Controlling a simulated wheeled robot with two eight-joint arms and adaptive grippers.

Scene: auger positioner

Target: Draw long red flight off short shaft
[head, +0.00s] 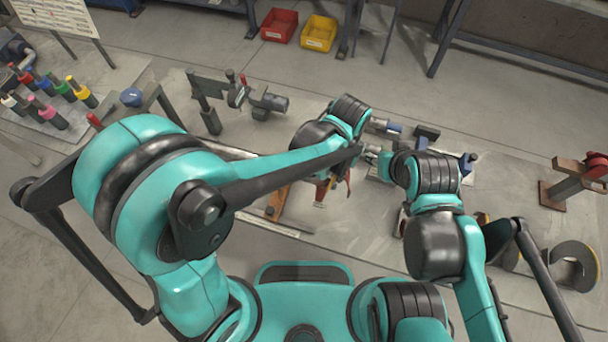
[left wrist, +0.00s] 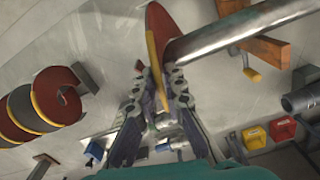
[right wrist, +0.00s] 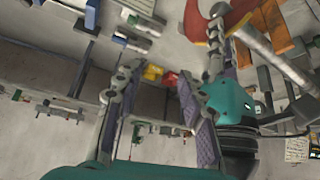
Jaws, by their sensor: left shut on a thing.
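The long red flight (left wrist: 158,22) with a yellow edge is at the top middle of the left wrist view. It is beside the end of a bare metal shaft (left wrist: 225,35); whether it still wraps the shaft is hidden. My left gripper (left wrist: 157,82) is shut on the red flight's lower edge. In the right wrist view the flight (right wrist: 198,25) and shaft (right wrist: 272,62) show at the upper right, with the left gripper's finger in front. My right gripper (right wrist: 155,85) has its fingers apart and nothing between them. In the head view my arms hide most of the flight.
A spiral with red and yellow edges (left wrist: 40,108) lies on the bench; it shows at the right in the head view (head: 575,262). Coloured pegs (head: 50,92) stand at the left. A red-topped stand (head: 580,178) is at the right. Red (head: 279,25) and yellow (head: 319,33) bins sit behind.

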